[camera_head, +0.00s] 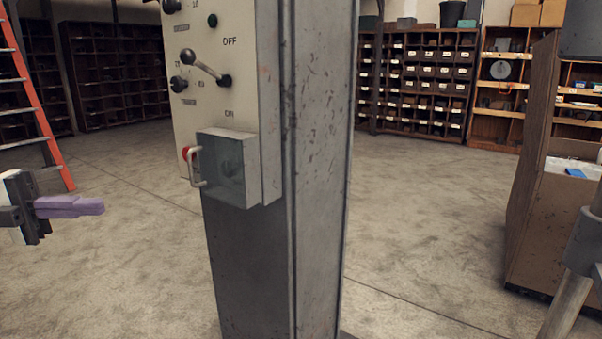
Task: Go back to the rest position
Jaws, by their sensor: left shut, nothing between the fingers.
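My left gripper (85,206) reaches in from the left edge. Its purple fingers are shut with nothing between them. It is in free air above the floor, to the left of a grey metal column and apart from it. My right gripper is not in view.
The grey column (320,180) stands in the middle with a control panel (215,95), a lever and a handled clear box (228,168). An orange ladder (35,100) leans at the left. A brown cabinet (530,170) stands at the right. Shelves line the back; the floor between is open.

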